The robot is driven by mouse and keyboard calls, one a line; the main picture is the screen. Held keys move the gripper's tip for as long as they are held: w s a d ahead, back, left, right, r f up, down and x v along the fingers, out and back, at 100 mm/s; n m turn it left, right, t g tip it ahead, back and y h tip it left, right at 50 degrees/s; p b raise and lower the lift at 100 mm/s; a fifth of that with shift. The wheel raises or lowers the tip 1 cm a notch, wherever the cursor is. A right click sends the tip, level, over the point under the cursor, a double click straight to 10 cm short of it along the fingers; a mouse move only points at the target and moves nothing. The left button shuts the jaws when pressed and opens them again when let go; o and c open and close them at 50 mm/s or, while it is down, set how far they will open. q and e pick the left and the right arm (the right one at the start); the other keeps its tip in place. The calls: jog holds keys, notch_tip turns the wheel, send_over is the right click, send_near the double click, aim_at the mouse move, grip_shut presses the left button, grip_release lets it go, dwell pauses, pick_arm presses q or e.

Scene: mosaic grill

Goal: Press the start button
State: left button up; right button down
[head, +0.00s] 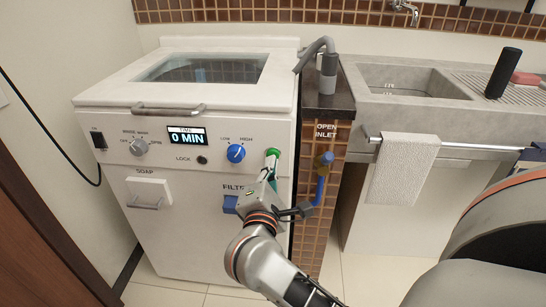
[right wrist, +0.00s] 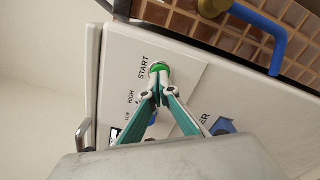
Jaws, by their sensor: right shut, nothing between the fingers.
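The start button (head: 272,154) is a green round knob at the right end of the white washing machine's front panel. It also shows in the right wrist view (right wrist: 158,67), beside the word START. My right gripper (head: 271,165) is shut and empty, its fingertips together just in front of the button. In the right wrist view the closed fingertips (right wrist: 156,80) overlap the button's lower edge. I cannot tell whether they touch it or how far it is pressed in. My left gripper is out of view.
The white washing machine (head: 200,220) has a lit display (head: 186,136), a blue dial (head: 236,153) and a soap drawer (head: 149,191). A blue inlet pipe (head: 321,185) runs down the tiled column to the right. A towel (head: 404,168) hangs below the sink (head: 420,82).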

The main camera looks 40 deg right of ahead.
jog(key=shift+w+d, duration=0.45)
jog(key=shift+d, duration=0.05)
dwell(0.6)
jog(key=shift+a, duration=0.1)
jog(key=v, duration=0.7)
jog(key=shift+b, duration=0.4)
dwell(0.7)
